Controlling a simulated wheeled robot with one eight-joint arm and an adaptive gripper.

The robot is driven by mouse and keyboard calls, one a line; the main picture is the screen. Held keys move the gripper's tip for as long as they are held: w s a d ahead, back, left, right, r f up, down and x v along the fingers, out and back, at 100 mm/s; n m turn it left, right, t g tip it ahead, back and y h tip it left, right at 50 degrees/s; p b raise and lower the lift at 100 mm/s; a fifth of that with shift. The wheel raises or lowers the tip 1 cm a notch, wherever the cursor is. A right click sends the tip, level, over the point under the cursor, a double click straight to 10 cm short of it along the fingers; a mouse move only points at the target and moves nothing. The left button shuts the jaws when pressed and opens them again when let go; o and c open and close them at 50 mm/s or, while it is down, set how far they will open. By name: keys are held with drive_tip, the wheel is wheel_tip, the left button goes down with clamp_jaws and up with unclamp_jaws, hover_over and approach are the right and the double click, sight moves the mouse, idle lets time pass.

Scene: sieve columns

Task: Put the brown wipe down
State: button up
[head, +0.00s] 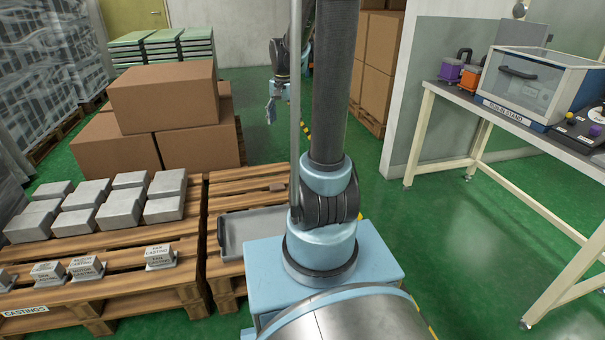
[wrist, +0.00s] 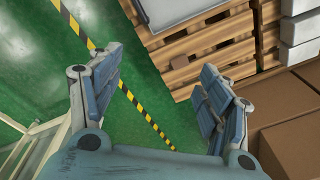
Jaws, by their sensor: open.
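A small brown item, seemingly the brown wipe (head: 277,187), lies on the wooden pallet (head: 222,190) behind the grey tray. It also shows in the wrist view (wrist: 180,62) on the pallet slats near the edge. My gripper (head: 271,108) hangs in the air beyond the pallet in the head view.
A grey tray (head: 230,236) lies on the same pallet, partly behind my arm. Grey castings (head: 115,205) cover the left pallet. Cardboard boxes (head: 165,105) are stacked behind. A workbench (head: 500,118) with a clear-fronted case stands at right. Green floor (head: 400,225) between is clear.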

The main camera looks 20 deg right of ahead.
drive_tip(key=s+f+n, duration=0.2)
drive_tip(key=s+n, duration=0.2)
drive_tip(key=s, duration=1)
drive_tip(key=s+f+n+t, duration=0.1)
drive_tip(key=s+f+n, duration=0.2)
drive_tip(key=s, duration=1.1)
drive_tip(key=shift+n, duration=0.4)
drive_tip(key=shift+w+f, duration=0.2)
drive_tip(key=shift+w, duration=0.3)
drive_tip(key=shift+o, duration=0.5)
